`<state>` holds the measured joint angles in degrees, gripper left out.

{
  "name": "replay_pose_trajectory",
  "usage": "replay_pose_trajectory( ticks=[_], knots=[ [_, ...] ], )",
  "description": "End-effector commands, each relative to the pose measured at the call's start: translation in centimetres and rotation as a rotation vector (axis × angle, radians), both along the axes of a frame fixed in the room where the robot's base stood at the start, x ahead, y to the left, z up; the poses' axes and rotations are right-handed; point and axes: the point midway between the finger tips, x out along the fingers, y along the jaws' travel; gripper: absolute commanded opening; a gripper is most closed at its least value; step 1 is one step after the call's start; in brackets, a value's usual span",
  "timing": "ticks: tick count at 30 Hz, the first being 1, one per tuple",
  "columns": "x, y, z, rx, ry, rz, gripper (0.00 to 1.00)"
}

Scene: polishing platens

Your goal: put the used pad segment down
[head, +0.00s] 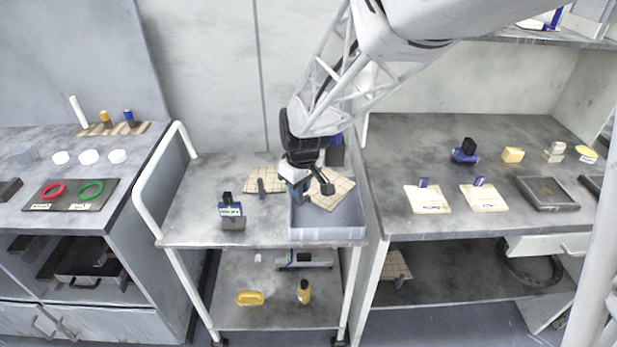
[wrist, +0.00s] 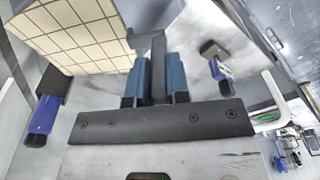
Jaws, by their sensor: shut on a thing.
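My gripper (head: 299,190) is over the left part of the grey bin (head: 328,234) on the cart. In the wrist view its two blue fingers (wrist: 158,80) are shut on a narrow dark grey upright piece (wrist: 158,62), which I take as part of the used pad segment. How it joins the rest is hidden. A cream gridded pad (head: 336,195) shows tilted at the bin, just right of the fingers; a large gridded pad also fills the upper left of the wrist view (wrist: 75,35). I cannot tell whether this pad is held or resting.
Another gridded pad (head: 262,175) lies on the cart top left of the bin. A dark block with a blue, labelled part (head: 231,212) stands in front of it. The cart's white handle (head: 150,195) rises at the left. Bare cart top lies left of the block.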

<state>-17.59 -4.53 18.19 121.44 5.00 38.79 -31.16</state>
Motion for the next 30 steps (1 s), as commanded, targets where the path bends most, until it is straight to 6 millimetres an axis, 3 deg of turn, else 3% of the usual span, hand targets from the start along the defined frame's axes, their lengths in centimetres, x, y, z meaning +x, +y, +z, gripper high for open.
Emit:
replay_pose_trajectory(
  ticks=[10, 24, 30],
  knots=[
    [0.0, 0.0, -4.6, -0.001, 0.002, -0.001, 0.00],
    [0.0, 0.0, -5.4, 0.000, 0.001, -0.001, 0.00],
    [0.0, 0.0, -6.9, -0.001, 0.002, -0.001, 0.00]
  ],
)
